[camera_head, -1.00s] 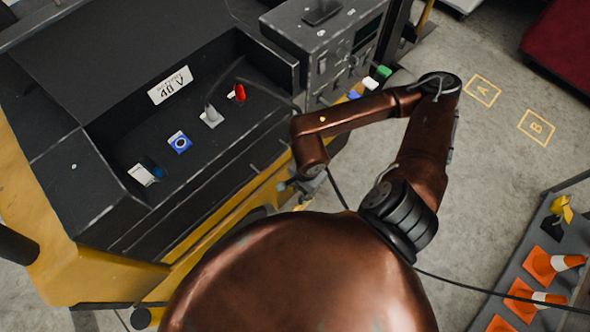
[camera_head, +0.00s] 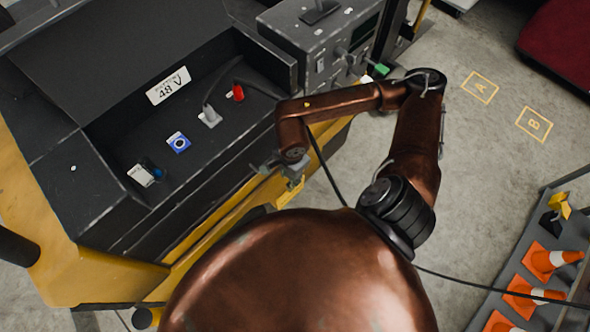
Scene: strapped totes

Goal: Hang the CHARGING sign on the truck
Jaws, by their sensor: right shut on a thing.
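The truck (camera_head: 60,235) is yellow and black and fills the left side, with a dark recessed bay on top. My right gripper (camera_head: 287,174) is beside the truck's near yellow edge, below the bent forearm. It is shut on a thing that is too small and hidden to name. I cannot make out the CHARGING sign or any lettering of it. My left gripper is not in view.
A grey charger box (camera_head: 322,45) stands behind. Traffic cones (camera_head: 548,260) sit on a rack at right. A black cable (camera_head: 328,174) hangs by my arm.

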